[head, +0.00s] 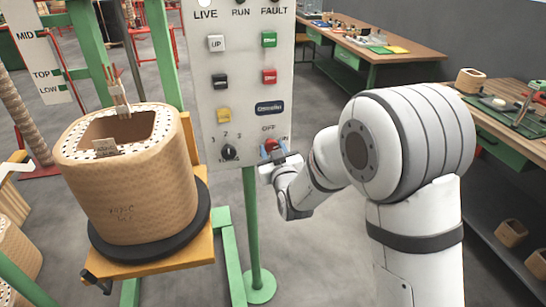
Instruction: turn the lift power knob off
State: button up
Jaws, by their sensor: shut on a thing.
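The lift power knob (270,146) is a red knob at the lower right of the white control panel (240,60), with the label OFF above it and what looks like ON to its right. My gripper (274,158) is at the knob, shut on it. The jaws are small in this view and cover the lower part of the knob. Which way the knob points cannot be made out. My white arm reaches in from the right.
Left of the panel, a large paper-wrapped coil (130,190) stands on a black disc on an orange platform (150,262) of a green frame. A black selector knob (228,152) and several push buttons are on the panel. Workbenches (400,52) stand at the right.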

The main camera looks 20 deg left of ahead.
jog(key=n+b, duration=1.2)
jog(key=shift+d+f, duration=0.1)
jog(key=shift+r+n+b, duration=0.2)
jog(key=shift+n+b, duration=0.7)
jog(key=shift+n, duration=0.9)
jog(key=o, duration=1)
jog(key=shift+w, duration=0.1)
jog(key=v, duration=0.8)
jog(key=shift+p, duration=0.3)
